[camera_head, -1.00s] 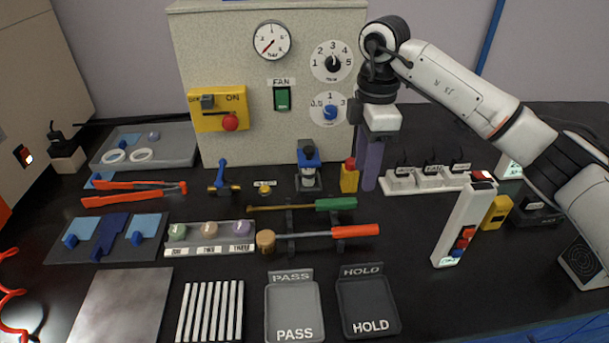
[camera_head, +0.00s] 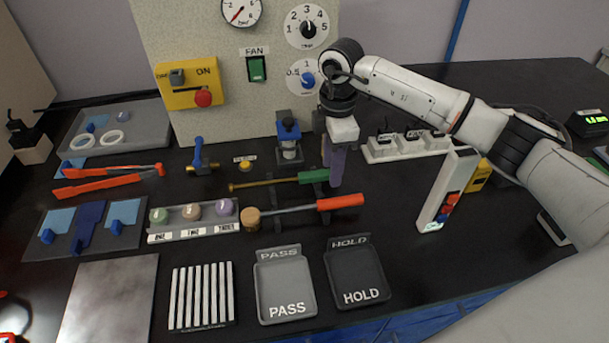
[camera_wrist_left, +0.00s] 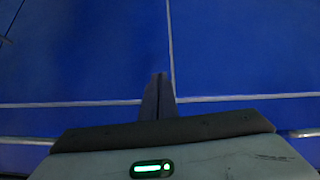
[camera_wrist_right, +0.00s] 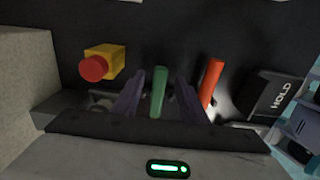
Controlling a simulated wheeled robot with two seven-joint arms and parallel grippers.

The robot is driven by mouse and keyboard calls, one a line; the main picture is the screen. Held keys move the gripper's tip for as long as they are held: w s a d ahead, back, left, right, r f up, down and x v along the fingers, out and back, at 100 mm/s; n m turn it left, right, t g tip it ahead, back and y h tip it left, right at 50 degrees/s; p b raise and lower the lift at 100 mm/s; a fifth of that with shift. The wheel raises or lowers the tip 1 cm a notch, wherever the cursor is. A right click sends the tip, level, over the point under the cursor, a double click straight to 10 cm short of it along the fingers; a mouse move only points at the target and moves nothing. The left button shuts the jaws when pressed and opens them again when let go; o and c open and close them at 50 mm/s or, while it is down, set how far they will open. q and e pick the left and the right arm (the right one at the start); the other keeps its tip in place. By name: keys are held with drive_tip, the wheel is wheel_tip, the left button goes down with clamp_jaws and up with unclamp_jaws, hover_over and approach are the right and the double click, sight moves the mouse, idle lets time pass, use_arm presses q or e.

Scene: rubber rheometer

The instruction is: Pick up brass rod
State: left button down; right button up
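The brass rod (camera_head: 248,184) has a green handle (camera_head: 312,176) and lies level on a dark rack, behind a second rod with an orange handle (camera_head: 340,201). My right gripper (camera_head: 332,178) is open, low at the right end of the green handle. In the right wrist view the green handle (camera_wrist_right: 159,92) stands between the two spread fingers, with a gap on each side; I see no firm contact. The orange handle (camera_wrist_right: 212,82) is just outside the right finger. My left gripper (camera_wrist_left: 158,80) is shut and empty, over a blue surface, outside the head view.
A blue-topped device (camera_head: 289,140) stands behind the rods. A white socket strip (camera_head: 407,146) and a tall white unit with coloured buttons (camera_head: 447,190) are to the right. The PASS tray (camera_head: 285,288) and HOLD tray (camera_head: 356,274) lie in front. In the right wrist view a red-topped yellow block (camera_wrist_right: 103,62) is left of the fingers.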

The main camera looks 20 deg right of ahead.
drive_tip(key=shift+f, duration=0.15)
drive_tip(key=shift+c, duration=0.3)
clamp_jaws()
